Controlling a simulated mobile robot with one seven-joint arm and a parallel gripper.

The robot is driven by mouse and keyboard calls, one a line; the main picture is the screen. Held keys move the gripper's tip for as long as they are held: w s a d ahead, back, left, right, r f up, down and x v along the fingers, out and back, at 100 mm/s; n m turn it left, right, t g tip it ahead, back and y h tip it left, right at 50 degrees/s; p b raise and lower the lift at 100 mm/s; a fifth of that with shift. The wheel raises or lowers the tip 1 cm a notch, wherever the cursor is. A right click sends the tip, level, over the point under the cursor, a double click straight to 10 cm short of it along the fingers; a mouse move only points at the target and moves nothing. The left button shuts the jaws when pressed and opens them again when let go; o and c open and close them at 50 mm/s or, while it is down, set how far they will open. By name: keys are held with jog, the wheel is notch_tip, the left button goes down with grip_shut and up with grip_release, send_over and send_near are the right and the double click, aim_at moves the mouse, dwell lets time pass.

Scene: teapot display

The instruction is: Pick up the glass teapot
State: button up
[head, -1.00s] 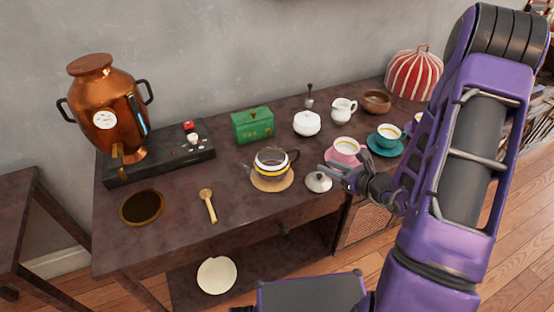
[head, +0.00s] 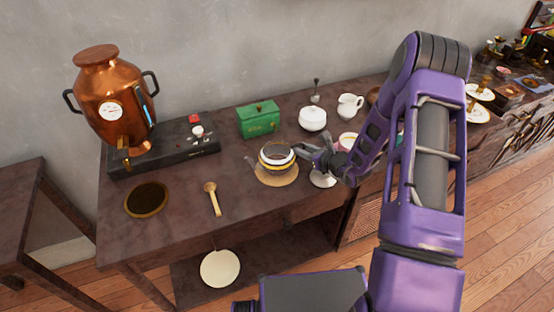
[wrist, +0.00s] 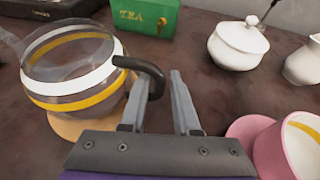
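The glass teapot (head: 277,163), banded white and yellow, stands upright on a round tan mat (head: 283,179) on the dark table. In the wrist view the teapot (wrist: 70,72) fills the left side, and its dark curved handle (wrist: 143,66) points toward my gripper. My gripper (head: 310,152) is at the handle side, to the right of the teapot. In the wrist view the fingers of my gripper (wrist: 159,80) are apart, with the handle's end showing between them. I cannot tell whether either finger touches it.
A white lid (head: 322,179) lies close under my arm. A pink cup (wrist: 284,145) is right of the fingers. A green tea box (head: 259,119), white sugar bowl (head: 312,119) and creamer (head: 350,106) stand behind.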

jog(key=shift+x, duration=1.2)
grip_shut()
jog(key=shift+r, duration=0.1)
dwell(0.4)
